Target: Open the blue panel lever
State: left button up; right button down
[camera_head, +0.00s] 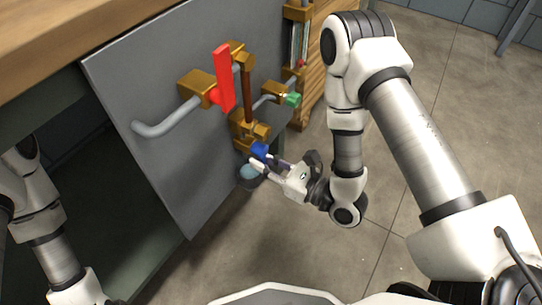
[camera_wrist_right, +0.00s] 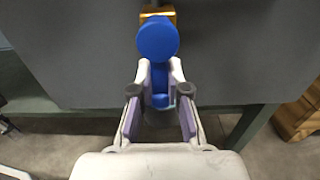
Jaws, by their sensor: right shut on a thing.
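The blue lever (camera_head: 260,149) sits at the lower end of the brass pipework on the grey panel (camera_head: 150,90). In the right wrist view the blue lever (camera_wrist_right: 157,40) has a round head, with a narrower blue part reaching down between my fingers. My right gripper (camera_head: 270,162) is shut on the blue lever; its fingertips also show in the right wrist view (camera_wrist_right: 158,78). My left arm shows at the left edge of the head view, but its gripper is out of view.
A red lever (camera_head: 224,80) and a green handle (camera_head: 292,99) are on the same panel above the blue one. A round dark pot (camera_head: 249,178) is below the blue lever. A wooden shelf (camera_head: 318,60) stands behind. The floor at right is clear.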

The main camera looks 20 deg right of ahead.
dwell(0.4)
jog(key=c, duration=1.1)
grip_release()
jog(key=shift+a, duration=0.1)
jog(key=v, duration=0.7)
jog(key=shift+s, duration=0.25)
jog(key=shift+d, duration=0.2)
